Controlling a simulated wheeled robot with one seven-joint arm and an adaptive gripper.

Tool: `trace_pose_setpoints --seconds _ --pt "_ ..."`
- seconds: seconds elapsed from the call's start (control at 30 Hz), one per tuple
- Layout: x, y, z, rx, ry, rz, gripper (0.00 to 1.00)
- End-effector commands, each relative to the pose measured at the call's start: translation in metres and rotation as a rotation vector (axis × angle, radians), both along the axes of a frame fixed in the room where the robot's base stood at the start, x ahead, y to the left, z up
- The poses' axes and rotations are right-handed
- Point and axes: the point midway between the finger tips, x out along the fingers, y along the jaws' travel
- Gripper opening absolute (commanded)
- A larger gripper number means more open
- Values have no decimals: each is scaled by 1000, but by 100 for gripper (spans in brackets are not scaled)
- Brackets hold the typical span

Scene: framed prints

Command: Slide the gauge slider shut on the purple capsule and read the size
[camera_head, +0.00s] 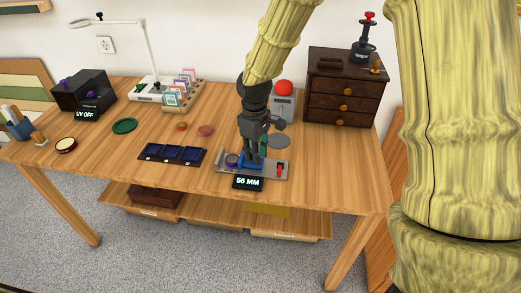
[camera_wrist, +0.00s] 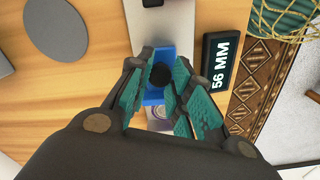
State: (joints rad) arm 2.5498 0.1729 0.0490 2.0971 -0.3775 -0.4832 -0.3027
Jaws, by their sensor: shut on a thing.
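The gauge (camera_head: 268,172) is a grey plate near the table's front edge, also seen in the wrist view (camera_wrist: 165,30). Its blue slider (camera_head: 250,166) stands on the plate, and in the wrist view the slider (camera_wrist: 153,97) carries a black knob (camera_wrist: 160,75). My gripper (camera_head: 252,156) reaches down from above, its teal fingers (camera_wrist: 160,78) shut on the slider at the knob. The purple capsule (camera_head: 232,159) lies left of the slider; in the wrist view it is partly hidden between the fingers. I cannot tell whether slider and capsule touch. The display (camera_head: 248,183) reads 56 MM.
A blue three-part tray (camera_head: 172,154) lies left of the gauge. A red-topped device (camera_head: 283,98) and a grey disc (camera_head: 279,141) are behind it. A dark drawer chest (camera_head: 345,88) stands back right. A green ring dish (camera_head: 125,126) lies on the left.

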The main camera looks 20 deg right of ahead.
Motion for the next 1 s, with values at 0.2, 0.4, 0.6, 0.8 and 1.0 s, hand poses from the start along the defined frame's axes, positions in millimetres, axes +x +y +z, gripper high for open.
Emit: trace_pose_setpoints --seconds 0.2,0.4,0.6,0.8,1.0 --pt "12 15 2 1 -4 0 8" --pt "13 19 1 4 -7 4 9" --pt "12 17 1 2 -6 1 44" --pt "11 15 1 2 -3 -2 44" --pt "11 15 8 2 -5 -1 44"
